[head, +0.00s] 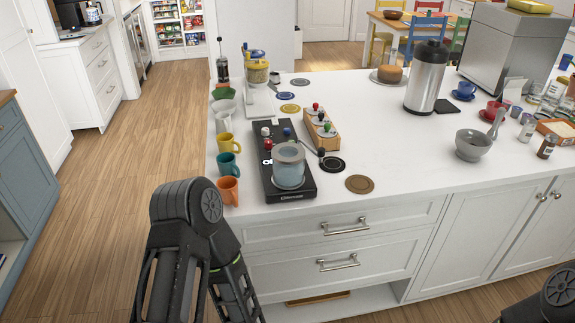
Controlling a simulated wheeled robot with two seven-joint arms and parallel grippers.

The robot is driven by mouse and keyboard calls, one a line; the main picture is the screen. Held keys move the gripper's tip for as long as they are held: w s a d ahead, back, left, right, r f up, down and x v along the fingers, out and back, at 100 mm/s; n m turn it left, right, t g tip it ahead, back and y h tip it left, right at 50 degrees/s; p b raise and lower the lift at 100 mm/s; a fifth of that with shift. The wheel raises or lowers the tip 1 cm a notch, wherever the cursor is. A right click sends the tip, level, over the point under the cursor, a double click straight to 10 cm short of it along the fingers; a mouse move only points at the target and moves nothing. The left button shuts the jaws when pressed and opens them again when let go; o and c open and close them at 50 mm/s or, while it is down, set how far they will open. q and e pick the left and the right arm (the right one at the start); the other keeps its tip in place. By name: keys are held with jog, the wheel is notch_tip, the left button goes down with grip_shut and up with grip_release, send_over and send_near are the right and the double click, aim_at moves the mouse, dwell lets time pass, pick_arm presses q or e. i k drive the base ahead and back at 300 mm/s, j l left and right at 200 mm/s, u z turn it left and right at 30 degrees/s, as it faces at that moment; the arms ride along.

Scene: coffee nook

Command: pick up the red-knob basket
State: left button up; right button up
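A wooden rack (333,141) on the white counter holds several small round metal pieces with coloured knobs, probably baskets. A red knob (315,106) tops the one at the rack's far end, and a green knob shows nearer the middle. Another red knob (268,144) shows on the black hotplate, left of the rack, near white and blue knobs; I cannot tell whether it belongs to a basket. A glass pot (289,168) stands on the front of the hotplate. My arm links show at the bottom, but neither gripper is visible.
Yellow, teal and orange mugs (228,190) line the counter's left edge. A brown coaster (360,184) and a black coaster (332,164) lie right of the hotplate. A steel dispenser (426,80) and a grey mortar (474,146) stand farther right. Counter between is clear.

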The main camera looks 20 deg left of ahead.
aim_at(314, 110)
jog(key=i+j+z, duration=0.1)
jog(key=j+z, duration=0.15)
jog(key=j, duration=0.75)
jog(key=j+z, duration=0.25)
jog(key=j, duration=0.7)
jog(key=k+j+z, duration=0.1)
jog(key=j+z, duration=0.15)
jog(key=j, duration=0.75)
